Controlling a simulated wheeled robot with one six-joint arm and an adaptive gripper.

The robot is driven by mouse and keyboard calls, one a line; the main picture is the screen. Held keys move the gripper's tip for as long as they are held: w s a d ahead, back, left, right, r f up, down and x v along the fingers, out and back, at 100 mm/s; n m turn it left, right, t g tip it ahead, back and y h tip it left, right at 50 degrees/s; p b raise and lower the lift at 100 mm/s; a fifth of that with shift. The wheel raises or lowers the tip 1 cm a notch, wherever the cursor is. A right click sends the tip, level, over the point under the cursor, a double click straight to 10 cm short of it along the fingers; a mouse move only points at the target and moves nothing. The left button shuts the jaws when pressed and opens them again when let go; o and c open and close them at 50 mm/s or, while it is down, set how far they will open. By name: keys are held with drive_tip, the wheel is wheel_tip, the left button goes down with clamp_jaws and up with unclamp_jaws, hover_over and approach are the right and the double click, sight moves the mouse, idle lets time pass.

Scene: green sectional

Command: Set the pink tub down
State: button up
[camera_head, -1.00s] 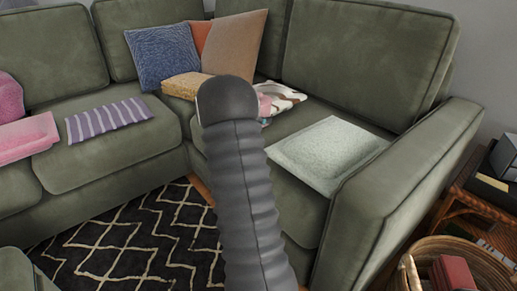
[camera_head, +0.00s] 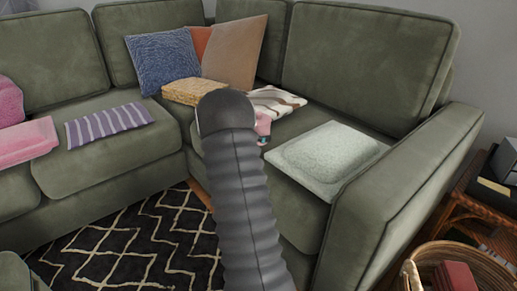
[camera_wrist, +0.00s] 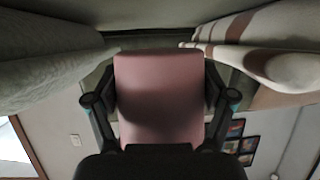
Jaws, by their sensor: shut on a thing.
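The pink tub (camera_head: 263,122) shows in the head view just right of my arm, over the right-hand sofa seat, partly hidden by the arm. In the wrist view the tub (camera_wrist: 160,98) fills the middle, between my two dark fingers. My gripper (camera_wrist: 160,102) is shut on it, one finger on each side. In the head view only a small part of my gripper (camera_head: 262,140) shows, below the tub. I cannot tell whether the tub touches the seat.
A striped cloth (camera_head: 277,100) lies close behind the tub, and a pale textured cushion (camera_head: 325,155) lies to its right. A tan folded thing (camera_head: 193,91) and a blue pillow (camera_head: 163,60) are at the sofa corner. A bit of seat between cloth and pale cushion is bare.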

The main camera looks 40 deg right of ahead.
wheel_tip(320, 180, down, 4)
drive_tip(key=shift+r+b, duration=0.2)
drive_tip(key=shift+b, duration=0.1)
drive_tip(key=shift+f+p, duration=0.55)
drive_tip(key=shift+f, duration=0.2)
drive_tip(key=shift+f, duration=0.2)
drive_tip(key=o, duration=1)
drive_tip(key=shift+o, duration=0.2)
drive_tip(key=shift+f+b, duration=0.25)
drive_tip(key=shift+b, duration=0.55)
